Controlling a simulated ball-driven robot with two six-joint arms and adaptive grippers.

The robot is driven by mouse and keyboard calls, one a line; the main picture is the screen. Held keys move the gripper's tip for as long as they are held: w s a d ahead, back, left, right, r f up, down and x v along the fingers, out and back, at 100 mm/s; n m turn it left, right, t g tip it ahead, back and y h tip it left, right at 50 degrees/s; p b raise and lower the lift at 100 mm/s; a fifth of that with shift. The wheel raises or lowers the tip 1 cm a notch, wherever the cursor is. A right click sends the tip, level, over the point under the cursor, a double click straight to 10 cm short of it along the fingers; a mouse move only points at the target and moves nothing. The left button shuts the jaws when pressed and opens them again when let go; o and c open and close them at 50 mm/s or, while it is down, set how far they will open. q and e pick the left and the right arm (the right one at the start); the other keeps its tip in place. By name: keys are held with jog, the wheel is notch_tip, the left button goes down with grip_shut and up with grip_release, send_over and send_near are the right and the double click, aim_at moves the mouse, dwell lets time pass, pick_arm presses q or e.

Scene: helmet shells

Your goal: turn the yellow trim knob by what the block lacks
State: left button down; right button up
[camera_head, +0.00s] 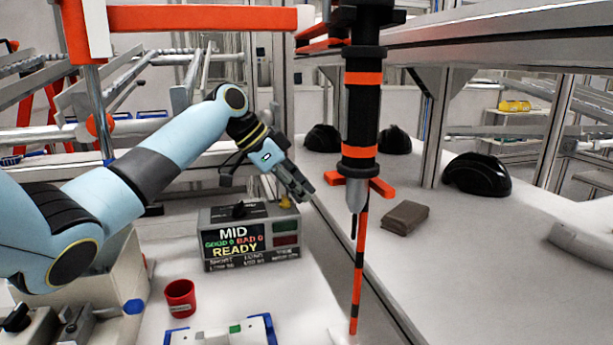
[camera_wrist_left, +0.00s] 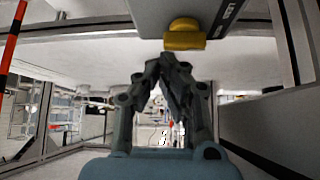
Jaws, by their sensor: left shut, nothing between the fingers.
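The yellow trim knob (camera_head: 286,202) sits at the top right of a grey control box (camera_head: 222,221). The box's display (camera_head: 234,240) reads MID, GOOD 0, BAD 0, READY. My left gripper (camera_head: 305,191) is shut and empty, just above and right of the knob in the head view. In the left wrist view the knob (camera_wrist_left: 184,38) is close beyond the shut fingertips (camera_wrist_left: 168,58); a small gap seems to show, but contact is hard to judge. My right gripper is not in view.
A red cup (camera_head: 180,297) and a white-blue fixture (camera_head: 225,332) are in front of the box. A black-orange tool (camera_head: 361,110) hangs right of the gripper, above a red-black rod (camera_head: 358,275). A brown block (camera_head: 405,217) and black helmet shells (camera_head: 477,176) lie on the right table.

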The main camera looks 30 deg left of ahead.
pick_arm(q)
jog(key=shift+s+a, duration=0.45)
jog(key=shift+a, duration=0.05)
jog(key=shift+d, duration=0.1)
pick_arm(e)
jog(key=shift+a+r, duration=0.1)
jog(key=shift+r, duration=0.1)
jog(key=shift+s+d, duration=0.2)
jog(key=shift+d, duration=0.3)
